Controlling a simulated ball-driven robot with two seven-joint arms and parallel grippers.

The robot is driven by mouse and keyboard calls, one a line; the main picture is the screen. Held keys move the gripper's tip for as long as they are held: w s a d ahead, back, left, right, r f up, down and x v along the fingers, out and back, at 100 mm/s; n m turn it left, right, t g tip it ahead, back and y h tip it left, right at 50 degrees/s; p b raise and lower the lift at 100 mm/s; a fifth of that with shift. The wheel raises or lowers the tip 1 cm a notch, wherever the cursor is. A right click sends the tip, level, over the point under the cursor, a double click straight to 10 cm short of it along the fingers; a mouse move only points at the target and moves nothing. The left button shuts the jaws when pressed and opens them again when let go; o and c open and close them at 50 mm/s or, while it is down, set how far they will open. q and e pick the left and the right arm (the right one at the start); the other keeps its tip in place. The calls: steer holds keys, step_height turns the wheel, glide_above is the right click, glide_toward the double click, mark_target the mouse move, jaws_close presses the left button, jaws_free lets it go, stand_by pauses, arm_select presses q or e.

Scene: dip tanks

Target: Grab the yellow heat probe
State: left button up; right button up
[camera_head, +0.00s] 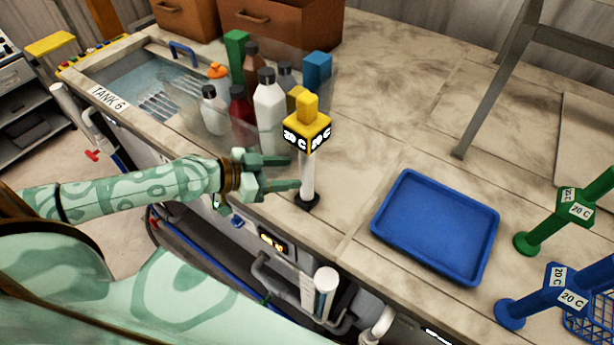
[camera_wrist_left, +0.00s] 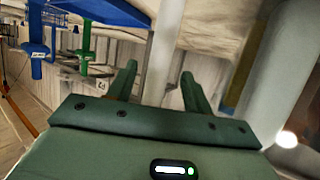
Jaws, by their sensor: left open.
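The yellow heat probe (camera_head: 306,130) stands upright on the counter, with a yellow head marked 20 C, a white shaft and a small black foot. My left gripper (camera_head: 293,172) is open and level, just left of the shaft in the head view. In the left wrist view the white shaft (camera_wrist_left: 164,50) shows in the gap between the two open fingers (camera_wrist_left: 160,84). I cannot tell how deep the shaft sits between them. The gripper is not closed on it. My right gripper is not in view.
A blue tray (camera_head: 436,228) lies right of the probe. A green probe (camera_head: 574,208) and a blue probe (camera_head: 556,286) stand at the right. Several bottles, including a white one (camera_head: 268,108), stand close behind the gripper. The tank (camera_head: 150,85) is at the left.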

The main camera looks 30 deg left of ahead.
mark_target(307, 170)
arm_select(q)
steer(key=p+x, duration=0.2)
steer(key=x, duration=0.3)
steer(key=shift+w+d, duration=0.2)
steer(key=shift+w, duration=0.15)
steer(key=shift+w+d+f, duration=0.1)
steer(key=shift+d+f, duration=0.05)
steer(key=c, duration=0.5)
jaws_close()
